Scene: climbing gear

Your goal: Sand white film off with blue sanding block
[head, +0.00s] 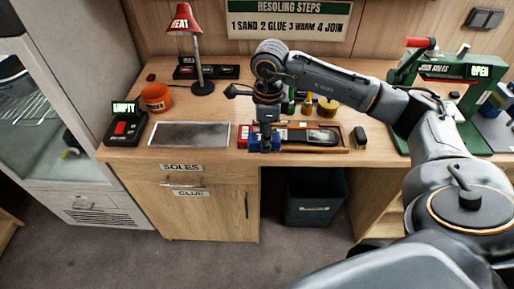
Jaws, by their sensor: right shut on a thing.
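My right gripper (266,139) points down over the left end of a shallow wooden tray (344,150) on the bench. It is shut on the blue sanding block (255,145), mostly hidden by the fingers. A dark shoe sole (300,139) with a pale patch (324,137) toward its right end lies in the tray, right of the gripper. I cannot tell whether the patch is the white film, or whether the block touches the sole. My left gripper is not in view.
A grey plate (190,134) lies left of the tray. Small bottles and jars (327,107) stand behind the tray. A green press (403,77) is at right.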

